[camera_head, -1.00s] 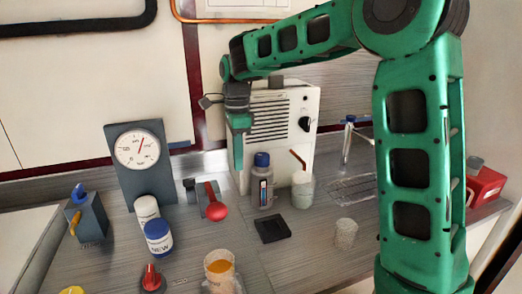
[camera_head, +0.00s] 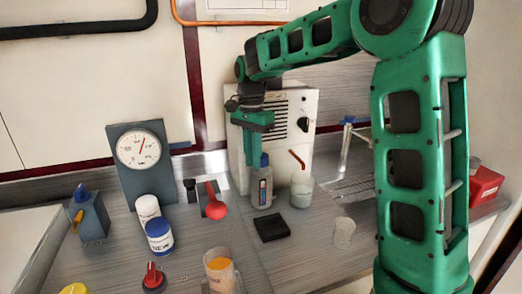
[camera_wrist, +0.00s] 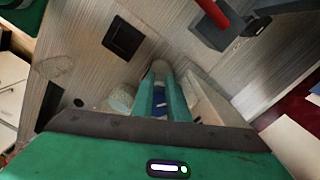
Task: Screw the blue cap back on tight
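The small bottle (camera_head: 262,192) stands upright on the bench in front of the white box, with its blue cap (camera_head: 264,160) on its top. I cannot tell how tight the cap is. My gripper (camera_head: 252,165) points down at the bottle, its green fingers just left of the cap and partly in front of it. In the wrist view, the two fingers (camera_wrist: 165,85) are apart, with a narrow gap. Blue and white parts of the bottle show in that gap. I cannot tell whether the fingers touch the cap.
A white vented box (camera_head: 300,130) stands close behind the bottle. A beaker (camera_head: 302,190) is just right of it, and a red-knobbed lever (camera_head: 216,208) is left. A black square pad (camera_head: 271,228) lies in front. A blue-lidded jar (camera_head: 159,236) stands further left.

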